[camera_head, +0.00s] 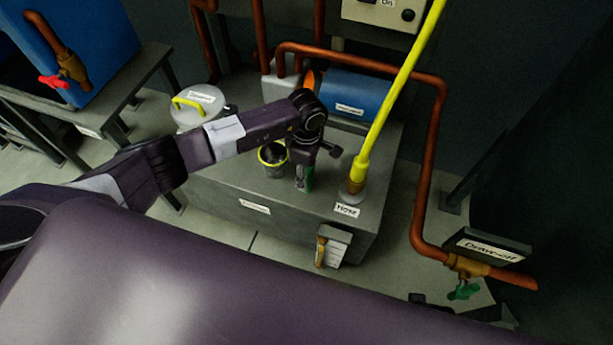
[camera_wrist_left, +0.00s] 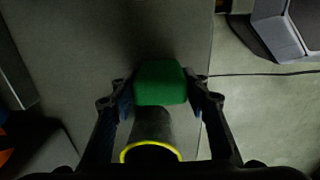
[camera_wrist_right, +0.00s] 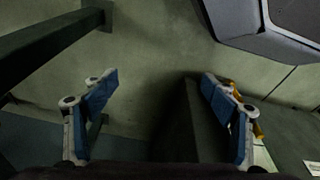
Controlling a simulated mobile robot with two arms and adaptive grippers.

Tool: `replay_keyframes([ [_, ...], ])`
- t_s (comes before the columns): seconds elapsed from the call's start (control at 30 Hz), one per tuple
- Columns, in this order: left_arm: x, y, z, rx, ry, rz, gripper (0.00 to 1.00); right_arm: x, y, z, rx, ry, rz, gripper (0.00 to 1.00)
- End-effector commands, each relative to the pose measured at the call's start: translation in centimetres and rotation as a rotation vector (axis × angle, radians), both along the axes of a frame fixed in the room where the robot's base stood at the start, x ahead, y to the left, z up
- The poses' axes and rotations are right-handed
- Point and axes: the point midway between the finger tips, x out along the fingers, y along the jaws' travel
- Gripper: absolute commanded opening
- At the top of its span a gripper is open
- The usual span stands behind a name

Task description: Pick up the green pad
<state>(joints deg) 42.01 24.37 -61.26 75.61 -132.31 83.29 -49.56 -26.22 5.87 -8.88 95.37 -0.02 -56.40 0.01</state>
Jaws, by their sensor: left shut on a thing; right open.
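The green pad (camera_wrist_left: 160,82) is a small block with rounded corners, held between the two fingertips of my left gripper (camera_wrist_left: 160,88) in the left wrist view. I cannot tell whether the pad still touches the surface. My right gripper (camera_wrist_right: 158,100) is open and empty in the right wrist view. In the head view it is not clearly seen.
A dark cup with a yellow rim (camera_head: 272,158) stands beside the left gripper. A blue cylinder (camera_head: 352,95) and copper pipes (camera_head: 432,150) are behind. A lidded pot (camera_head: 197,105) stands to the left.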

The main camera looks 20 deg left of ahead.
Motion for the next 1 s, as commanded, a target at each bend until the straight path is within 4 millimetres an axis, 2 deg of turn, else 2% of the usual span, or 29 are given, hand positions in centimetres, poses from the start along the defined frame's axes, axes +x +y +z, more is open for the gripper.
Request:
replay_keyframes([
  [0.27, 0.1, 0.0, 0.4, 0.0, -0.001, 0.0, 0.19, 0.0, 0.0, 0.1, 0.0, -0.001, 0.0, 0.78],
  [0.33, 0.1, 0.0, 1.2, 0.0, -0.003, -0.001, 0.19, 0.1, 0.0, 0.2, 0.001, -0.005, 0.0, 0.78],
  [0.43, 0.1, 0.1, 3.1, 0.001, -0.004, -0.001, 0.19, -0.8, -0.1, -1.4, -0.001, 0.01, 0.002, 0.78],
  [0.7, 0.1, 0.0, 8.3, 0.0, -0.003, -0.001, 0.19, -1.9, -0.3, -3.3, -0.002, 0.021, 0.004, 0.78],
  [0.83, 0.1, 0.0, 9.6, 0.0, -0.002, 0.0, 0.19, -2.2, -0.3, -3.7, -0.002, 0.022, 0.005, 0.78],
  [1.0, 0.0, 0.0, 10.0, 0.001, 0.0, 0.0, 0.19, -2.4, -0.3, -3.9, -0.003, 0.024, 0.005, 0.78],
])
